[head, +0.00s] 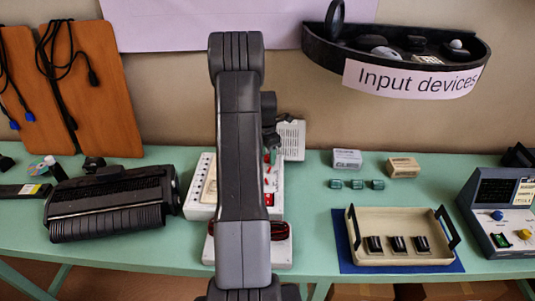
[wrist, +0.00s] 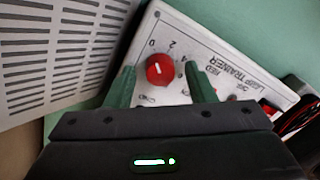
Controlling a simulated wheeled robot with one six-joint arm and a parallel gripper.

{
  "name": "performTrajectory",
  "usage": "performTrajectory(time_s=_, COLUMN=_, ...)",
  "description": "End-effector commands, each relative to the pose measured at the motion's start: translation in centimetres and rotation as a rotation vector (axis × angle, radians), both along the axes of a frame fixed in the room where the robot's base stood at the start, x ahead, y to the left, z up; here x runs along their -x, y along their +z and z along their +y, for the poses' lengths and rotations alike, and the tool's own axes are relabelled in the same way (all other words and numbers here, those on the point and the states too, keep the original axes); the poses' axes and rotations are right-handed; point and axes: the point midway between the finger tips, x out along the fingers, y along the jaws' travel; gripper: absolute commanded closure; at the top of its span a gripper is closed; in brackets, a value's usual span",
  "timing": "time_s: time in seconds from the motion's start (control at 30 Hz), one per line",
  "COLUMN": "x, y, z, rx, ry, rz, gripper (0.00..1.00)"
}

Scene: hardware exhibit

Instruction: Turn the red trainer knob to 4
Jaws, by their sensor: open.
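The red trainer knob (wrist: 160,70) sits on the white trainer panel (wrist: 222,62), which appears upside down in the wrist view. A short white mark on the knob points up in the picture, roughly toward the printed 0; a printed 2 stands to the right of that. My gripper (wrist: 159,67) is open, its two green fingers on either side of the knob, with gaps visible. I cannot tell how deep the fingertips reach.
A slotted white box (wrist: 55,50) stands close beside the panel. A shelf labelled Input devices (head: 415,79) hangs above.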

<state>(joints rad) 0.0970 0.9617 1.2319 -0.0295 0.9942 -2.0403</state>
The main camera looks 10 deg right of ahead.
Motion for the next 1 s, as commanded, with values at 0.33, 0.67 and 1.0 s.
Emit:
performTrajectory(time_s=0.33, x=0.00, y=0.02, z=0.01, rx=0.000, ry=0.000, rz=0.000, gripper=0.95)
performTrajectory(time_s=0.67, x=-0.02, y=-0.06, z=0.01, rx=-0.001, ry=-0.046, rz=0.000, gripper=0.95)
performTrajectory(time_s=1.0, x=-0.06, y=-0.24, z=-0.02, rx=0.000, ry=-0.279, rz=0.000, gripper=0.95)
